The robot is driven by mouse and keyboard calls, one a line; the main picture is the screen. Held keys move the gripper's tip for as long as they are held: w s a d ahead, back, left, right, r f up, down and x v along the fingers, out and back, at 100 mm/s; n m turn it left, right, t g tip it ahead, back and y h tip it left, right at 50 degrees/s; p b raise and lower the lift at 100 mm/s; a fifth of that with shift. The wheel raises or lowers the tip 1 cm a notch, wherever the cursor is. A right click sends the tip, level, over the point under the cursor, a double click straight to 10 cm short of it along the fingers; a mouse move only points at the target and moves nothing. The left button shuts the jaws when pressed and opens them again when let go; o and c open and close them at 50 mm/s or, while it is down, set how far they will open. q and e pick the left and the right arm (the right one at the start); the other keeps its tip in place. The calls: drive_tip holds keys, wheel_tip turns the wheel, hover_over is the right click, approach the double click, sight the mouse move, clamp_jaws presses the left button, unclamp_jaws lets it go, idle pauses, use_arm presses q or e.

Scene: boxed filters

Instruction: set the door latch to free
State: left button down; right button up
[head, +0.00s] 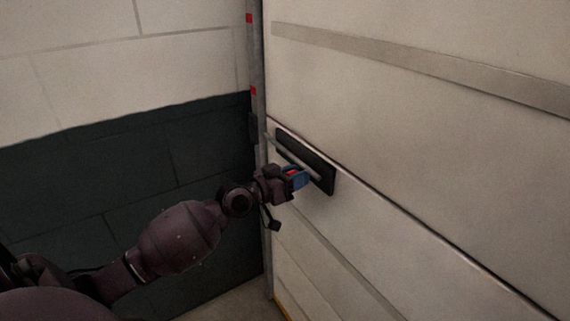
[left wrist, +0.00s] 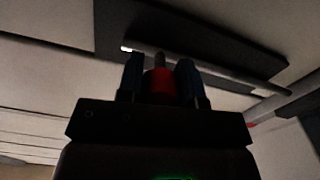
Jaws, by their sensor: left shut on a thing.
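The door latch is a long dark plate (head: 322,177) on the pale door, with a thin metal bar (head: 292,155) running along it toward the door's left edge. A red knob (left wrist: 160,88) with a short grey stem stands at the bar. My left gripper (head: 297,178) has blue fingers and is shut on the red knob, one finger on each side in the left wrist view. The knob's far side is hidden by the fingers. The left wrist view also shows the dark plate (left wrist: 150,27) behind the knob. My right gripper is not in view.
The pale panelled door (head: 430,150) fills the right side, with a grey strip (head: 420,64) across it. A metal post (head: 257,60) with red marks stands at its left edge. A wall (head: 110,150), white above and dark below, is close on the left.

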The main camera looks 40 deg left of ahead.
use_arm(q)
drive_tip(key=shift+s+d+r+p, duration=0.15)
drive_tip(key=shift+s+d+p, duration=0.15)
drive_tip(key=shift+d, duration=0.35)
drive_tip(key=shift+f, duration=0.2)
drive_tip(key=shift+d, duration=0.1)
drive_tip(key=c, duration=0.8)
unclamp_jaws()
drive_tip(key=shift+d, duration=0.1)
drive_tip(key=shift+s+a, duration=0.2)
drive_tip(key=shift+s, duration=0.05)
drive_tip(key=shift+b+v, duration=0.6)
drive_tip(key=shift+v, duration=4.55)
